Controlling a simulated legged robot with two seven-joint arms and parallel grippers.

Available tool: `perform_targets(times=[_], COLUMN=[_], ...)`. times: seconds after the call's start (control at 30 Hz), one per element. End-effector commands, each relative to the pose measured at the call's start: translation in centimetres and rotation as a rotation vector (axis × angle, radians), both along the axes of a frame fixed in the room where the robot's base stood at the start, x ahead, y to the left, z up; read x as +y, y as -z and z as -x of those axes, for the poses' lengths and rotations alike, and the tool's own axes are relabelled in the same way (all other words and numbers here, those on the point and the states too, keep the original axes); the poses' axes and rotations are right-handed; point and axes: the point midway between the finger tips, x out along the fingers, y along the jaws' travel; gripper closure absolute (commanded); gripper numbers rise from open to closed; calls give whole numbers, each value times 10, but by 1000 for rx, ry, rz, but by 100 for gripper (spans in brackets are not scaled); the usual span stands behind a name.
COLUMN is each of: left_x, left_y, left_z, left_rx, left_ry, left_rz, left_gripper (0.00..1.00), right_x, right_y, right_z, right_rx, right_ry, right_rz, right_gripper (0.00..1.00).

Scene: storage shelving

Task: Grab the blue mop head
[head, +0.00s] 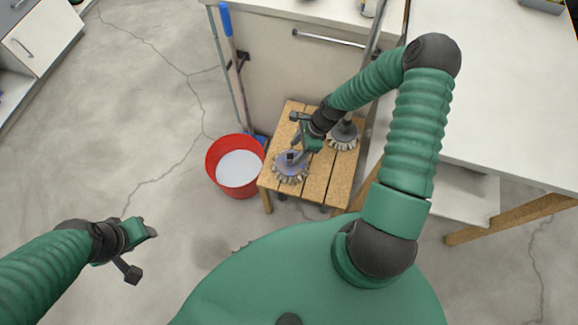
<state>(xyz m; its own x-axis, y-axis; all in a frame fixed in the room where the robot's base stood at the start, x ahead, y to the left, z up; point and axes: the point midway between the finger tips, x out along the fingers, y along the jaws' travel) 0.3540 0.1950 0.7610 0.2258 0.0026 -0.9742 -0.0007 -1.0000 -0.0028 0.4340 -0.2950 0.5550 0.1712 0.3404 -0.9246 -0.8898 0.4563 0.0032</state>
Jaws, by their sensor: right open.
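A round brush-like mop head (290,167) with a bluish-purple top and pale bristles lies on the wooden stool (316,187), near its left front. My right gripper (293,137) is open over the stool. One finger overlaps the top of this mop head in the picture; I cannot tell if they touch. A second mop head (343,136), with a grey top and pale bristles, is at the stool's right back, on a grey pole. My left gripper (142,253) is open and empty over the floor at the lower left.
A red bucket (228,188) with a whitish inside stands left of the stool. A blue-handled pole (232,50) leans on the white cabinet (277,75) behind. A white table (490,100) is at the right.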

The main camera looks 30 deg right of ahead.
Motion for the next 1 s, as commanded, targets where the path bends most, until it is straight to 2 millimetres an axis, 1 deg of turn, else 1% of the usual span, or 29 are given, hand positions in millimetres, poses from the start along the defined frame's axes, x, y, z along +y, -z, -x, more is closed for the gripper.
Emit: perform_targets(times=[0.03,0.13,0.3,0.37,0.43,0.63,0.67,1.0], left_x=[0,0,0,0,0,0,0,0], left_y=[3,7,23,25,25,24,24,24], left_z=[0,0,0,0,0,0,0,0], left_rx=[0,0,0,0,0,0,0,0], left_ry=[-1,-1,-1,-1,0,0,0,-1], left_rz=[0,0,0,0,0,0,0,0], left_gripper=[54,54,54,54,54,54,54,54], right_x=[2,3,15,18,20,21,21,20], right_y=[7,17,48,55,58,57,57,57], right_z=[-1,-3,-8,-10,-11,-11,-11,-11], right_rx=[-1,-1,0,-1,0,0,0,0], right_ry=[-1,0,-2,-2,-1,0,0,0], right_rz=[-1,-3,-5,-4,-4,-1,-1,-2], right_gripper=[45,45,45,45,45,45,48,93])
